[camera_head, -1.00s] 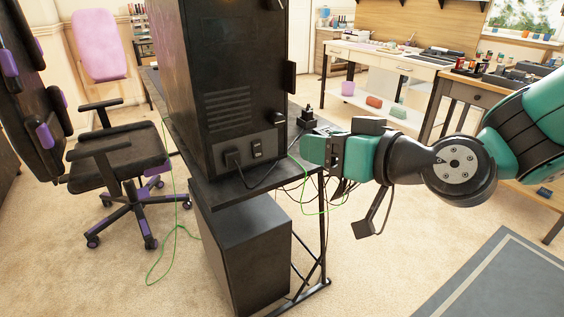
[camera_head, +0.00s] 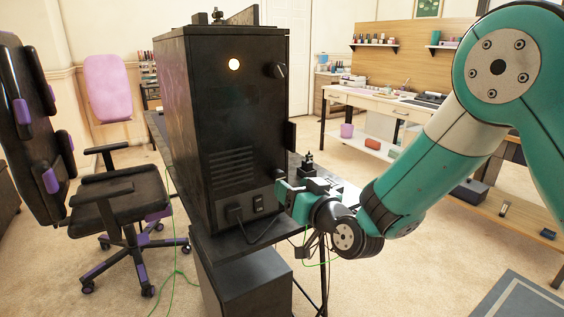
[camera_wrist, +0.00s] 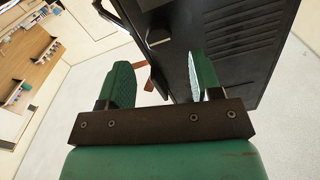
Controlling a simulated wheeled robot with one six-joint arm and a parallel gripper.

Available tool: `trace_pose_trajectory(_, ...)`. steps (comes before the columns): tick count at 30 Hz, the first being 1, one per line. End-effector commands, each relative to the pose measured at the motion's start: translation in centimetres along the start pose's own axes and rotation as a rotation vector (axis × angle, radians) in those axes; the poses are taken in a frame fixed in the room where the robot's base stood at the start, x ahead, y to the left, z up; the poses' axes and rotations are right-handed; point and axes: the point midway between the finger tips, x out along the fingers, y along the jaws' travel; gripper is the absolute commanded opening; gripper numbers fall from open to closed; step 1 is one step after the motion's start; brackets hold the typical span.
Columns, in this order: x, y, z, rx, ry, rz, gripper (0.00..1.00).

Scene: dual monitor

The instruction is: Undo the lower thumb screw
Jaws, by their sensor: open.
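The tall black computer case (camera_head: 232,110) stands upright on the desk, its back panel facing me. A black knob-like upper screw (camera_head: 279,71) sits near the panel's top right corner. The lower thumb screw, low on the panel's right side, is hidden behind my gripper. My gripper (camera_head: 284,192) is at that lower right edge, right of the power switch. In the wrist view, my open gripper (camera_wrist: 161,76) has its two green fingers apart, with the case (camera_wrist: 225,45) behind and beside the right finger. I cannot make out a screw between them.
A power plug (camera_head: 235,214) and cable stick out at the panel's lower left. A handle (camera_head: 290,135) juts from the case's right edge. An office chair (camera_head: 115,195) stands left. A second black box (camera_head: 245,280) sits below the desk.

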Motion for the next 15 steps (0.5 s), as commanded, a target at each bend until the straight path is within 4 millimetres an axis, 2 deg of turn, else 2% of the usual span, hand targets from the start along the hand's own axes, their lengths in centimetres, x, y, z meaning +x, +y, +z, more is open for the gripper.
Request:
trace_pose_trajectory(1, 1.1, -0.2, -0.4, -0.002, 0.001, -0.003, 0.59)
trace_pose_trajectory(6, 3.8, 0.0, 0.0, 0.0, 0.001, -0.001, 0.59)
trace_pose_trajectory(10, 4.9, 0.0, 0.0, 0.0, 0.0, 0.0, 0.59)
trace_pose_trajectory(15, 5.4, 0.0, 0.0, 0.001, 0.0, 0.001, 0.59)
